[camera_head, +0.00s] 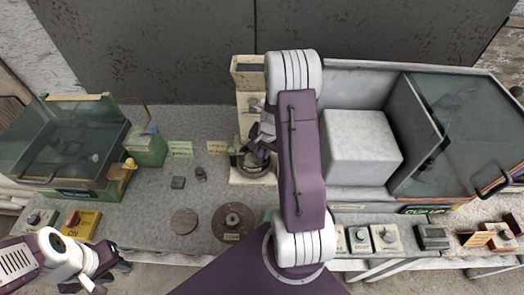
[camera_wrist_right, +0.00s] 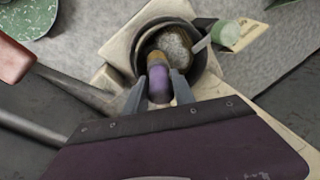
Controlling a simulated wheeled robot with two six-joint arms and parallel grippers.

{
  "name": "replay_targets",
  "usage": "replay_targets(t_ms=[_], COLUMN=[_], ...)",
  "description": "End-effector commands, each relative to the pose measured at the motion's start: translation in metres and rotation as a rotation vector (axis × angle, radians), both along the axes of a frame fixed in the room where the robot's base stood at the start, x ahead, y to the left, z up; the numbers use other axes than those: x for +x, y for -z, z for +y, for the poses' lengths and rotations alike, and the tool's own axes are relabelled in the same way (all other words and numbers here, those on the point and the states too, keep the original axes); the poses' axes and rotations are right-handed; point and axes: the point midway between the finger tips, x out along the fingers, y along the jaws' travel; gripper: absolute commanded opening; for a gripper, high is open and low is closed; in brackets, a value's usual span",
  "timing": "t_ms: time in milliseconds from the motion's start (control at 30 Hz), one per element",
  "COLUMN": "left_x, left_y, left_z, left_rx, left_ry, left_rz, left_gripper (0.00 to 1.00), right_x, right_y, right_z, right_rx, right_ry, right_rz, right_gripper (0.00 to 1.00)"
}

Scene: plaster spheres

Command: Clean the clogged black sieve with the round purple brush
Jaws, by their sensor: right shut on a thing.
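The black sieve (camera_head: 262,172) sits on a beige stand at the middle of the bench, partly hidden by my right arm in the head view. In the right wrist view the sieve (camera_wrist_right: 137,52) is a dark round ring with a rough grey-brown mass (camera_wrist_right: 175,45) inside. My right gripper (camera_wrist_right: 159,90) is shut on the round purple brush (camera_wrist_right: 160,86), which has a tan band. The brush end is over or inside the sieve's near edge; contact is unclear. My left gripper (camera_head: 98,278) is at the lower left, away from the sieve; its jaws are unclear.
A white block (camera_head: 360,148) stands in a grey cabinet (camera_head: 416,140) with a glass lid on the right. A green glass-lidded box (camera_head: 65,150) is on the left. A round brown disc (camera_head: 233,222) and a wooden disc (camera_head: 184,222) lie at the front. Control boxes line the front edge.

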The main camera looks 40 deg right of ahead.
Motion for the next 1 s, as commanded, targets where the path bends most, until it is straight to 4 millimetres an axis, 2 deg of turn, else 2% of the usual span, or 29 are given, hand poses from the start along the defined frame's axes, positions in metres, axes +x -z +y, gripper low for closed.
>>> replay_targets(t_ms=[433,1000], left_x=[0.000,0.000], left_y=[0.002,-0.011], left_z=[0.000,0.000], left_rx=[0.000,0.000], left_ry=[0.000,0.000], left_rz=[0.000,0.000], left_gripper=[0.31,0.31], right_x=[-0.002,0.013], right_y=[0.004,0.000], right_z=[0.001,-0.012], right_rx=[0.006,0.000], right_ry=[0.000,0.000], right_rz=[0.007,0.001], right_gripper=[0.00,0.00])
